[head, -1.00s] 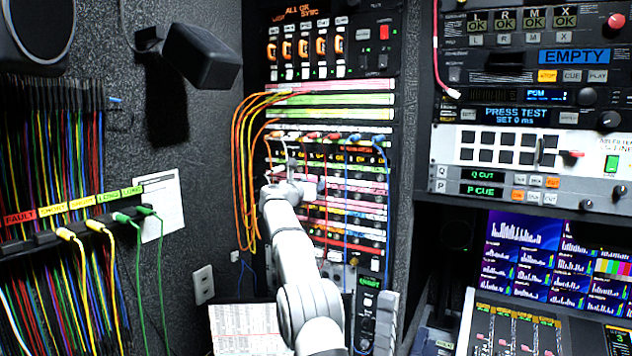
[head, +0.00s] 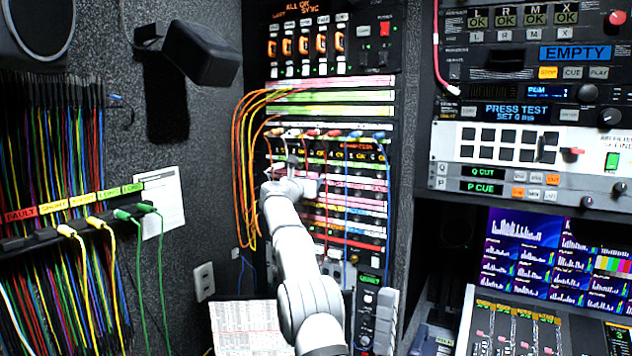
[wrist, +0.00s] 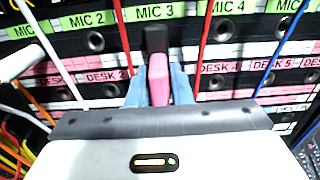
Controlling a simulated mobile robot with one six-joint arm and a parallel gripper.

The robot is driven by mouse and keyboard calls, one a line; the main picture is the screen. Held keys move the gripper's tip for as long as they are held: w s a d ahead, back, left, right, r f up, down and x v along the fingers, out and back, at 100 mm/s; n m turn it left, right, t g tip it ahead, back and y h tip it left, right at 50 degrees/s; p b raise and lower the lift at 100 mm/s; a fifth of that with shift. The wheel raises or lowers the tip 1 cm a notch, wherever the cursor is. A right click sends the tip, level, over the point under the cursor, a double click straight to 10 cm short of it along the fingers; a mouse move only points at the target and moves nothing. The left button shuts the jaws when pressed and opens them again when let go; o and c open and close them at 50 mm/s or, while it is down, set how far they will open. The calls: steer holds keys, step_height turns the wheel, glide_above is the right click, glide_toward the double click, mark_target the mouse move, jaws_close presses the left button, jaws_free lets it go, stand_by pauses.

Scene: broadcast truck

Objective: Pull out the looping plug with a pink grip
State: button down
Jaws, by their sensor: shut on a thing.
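The looping plug with a pink grip (wrist: 158,80) is between my gripper's (wrist: 150,88) two blue-grey fingers in the wrist view. A black part (wrist: 155,40) sticks out past the pink grip, in front of the panel just under the MIC 3 label (wrist: 155,13). My gripper is shut on the plug. Whether the plug's tip is still in a socket is hidden. In the head view my gripper (head: 292,166) is at the left part of the patch rows, and the plug is too small to make out.
Red, white and blue cords hang across the panel around my gripper, with a red cord (wrist: 124,40) close on its left. Orange cables (head: 240,150) loop down the panel's left side. Open sockets (wrist: 222,42) show beside the plug.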

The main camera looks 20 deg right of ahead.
steer(key=shift+s+a+b, duration=0.2)
steer(key=shift+a+b, duration=0.2)
steer(key=shift+b, duration=0.05)
stand_by(0.3)
steer(key=shift+b+v, duration=1.05)
steer(key=shift+v, duration=0.1)
stand_by(0.8)
steer(key=shift+b+v, duration=1.35)
steer(key=shift+v, duration=0.4)
steer(key=shift+b+v, duration=1.05)
steer(key=shift+v, duration=0.4)
steer(key=shift+s+d, duration=0.1)
